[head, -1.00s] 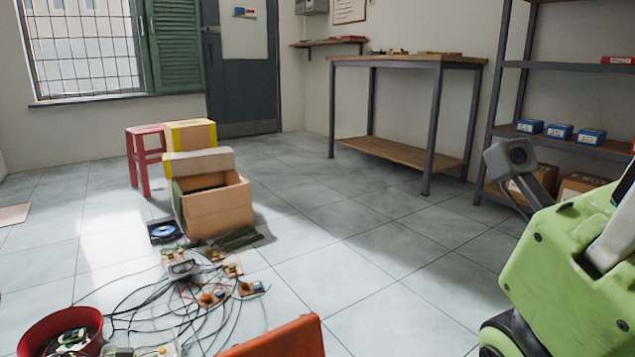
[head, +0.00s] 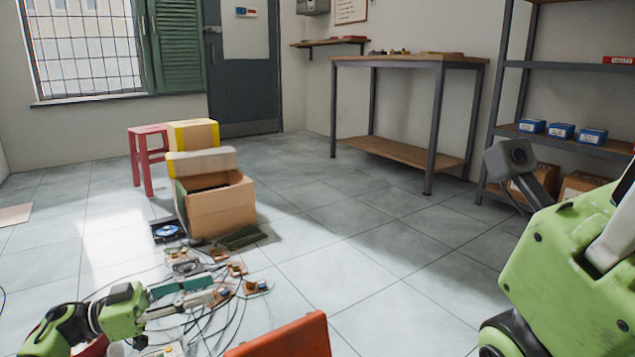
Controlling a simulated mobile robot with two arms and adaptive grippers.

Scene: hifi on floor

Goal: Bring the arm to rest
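My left arm enters low at the left edge of the head view. My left gripper (head: 212,289) reaches to the right over the loose electronics on the floor. A long teal part (head: 180,285) and a pale grey part lie side by side at its front. I cannot tell whether its fingers are open or shut, or whether anything is between them. Part of the boards and wires (head: 236,300) is hidden behind the arm and gripper. My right gripper is not in view.
An open cardboard box (head: 219,210) stands on the tiles beyond the electronics, with a red stool (head: 147,155) behind it. A red-orange object (head: 284,338) is at the bottom. A workbench (head: 410,60) and shelves (head: 560,65) stand at the back right. The middle floor is clear.

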